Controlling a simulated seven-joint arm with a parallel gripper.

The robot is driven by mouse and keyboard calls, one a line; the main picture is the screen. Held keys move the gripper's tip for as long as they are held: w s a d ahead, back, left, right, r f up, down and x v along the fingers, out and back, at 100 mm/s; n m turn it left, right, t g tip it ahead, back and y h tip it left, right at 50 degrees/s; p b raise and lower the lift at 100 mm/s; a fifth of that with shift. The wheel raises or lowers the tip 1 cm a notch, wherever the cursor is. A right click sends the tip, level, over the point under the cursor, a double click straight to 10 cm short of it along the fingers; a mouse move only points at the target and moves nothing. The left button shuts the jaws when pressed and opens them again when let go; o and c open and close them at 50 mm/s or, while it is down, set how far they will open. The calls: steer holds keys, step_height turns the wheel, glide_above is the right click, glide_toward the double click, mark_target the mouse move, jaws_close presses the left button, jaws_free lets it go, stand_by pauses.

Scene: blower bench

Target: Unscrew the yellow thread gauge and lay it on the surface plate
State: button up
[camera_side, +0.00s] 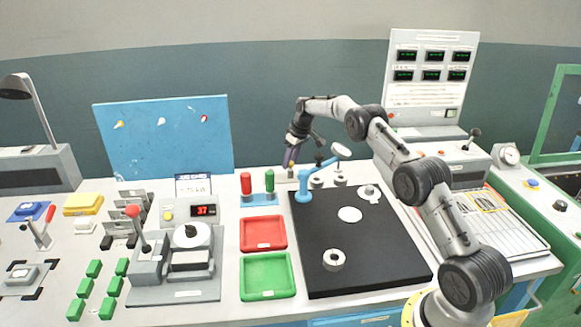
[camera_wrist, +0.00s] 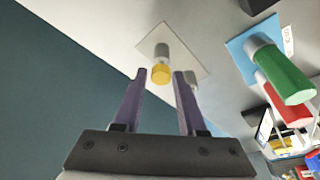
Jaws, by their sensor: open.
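The yellow thread gauge (camera_wrist: 160,74) shows in the wrist view as a short yellow cap on the end of a grey cylinder, which stands on a pale square plate (camera_wrist: 172,48). My gripper (camera_wrist: 160,76) is open and empty, its two purple fingers pointing toward the gauge, with one fingertip on each side of it in the picture. No contact shows. In the side view my gripper (camera_side: 290,157) hangs at the back of the bench, and the gauge there is too small to make out clearly. The black surface plate (camera_side: 310,245) lies in front of it.
A red handle (camera_side: 245,183) and a green handle (camera_side: 269,181) stand left of my gripper. A blue stand (camera_side: 304,186) is close on the right. The black plate carries a white disc (camera_side: 349,215) and a ring (camera_side: 334,260); its front right is bare.

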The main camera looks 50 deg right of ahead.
steer(key=m+h, duration=0.1)
steer(key=m, duration=0.5)
steer(key=shift+a+m+g+h, duration=0.1)
steer(key=shift+m+g+h, duration=0.2)
steer(key=shift+h, duration=0.1)
steer(key=m, duration=0.3)
steer(key=m+g+h, duration=0.1)
steer(key=m, duration=0.2)
steer(key=shift+w+g, duration=0.1)
steer(key=shift+g, duration=0.2)
steer(key=shift+c, duration=0.2)
jaws_close()
steer(key=n+t, duration=0.1)
steer(key=n, duration=0.2)
steer(key=shift+r, duration=0.1)
steer(key=n+t+y, duration=0.1)
steer(key=n, duration=0.4)
steer(key=shift+w+a, duration=0.1)
steer(key=n+y, duration=0.1)
steer(key=n, duration=0.3)
steer(key=shift+n+y, duration=0.4)
steer(key=n+y, duration=0.1)
steer(key=n, duration=0.3)
steer(key=shift+w+a, duration=0.1)
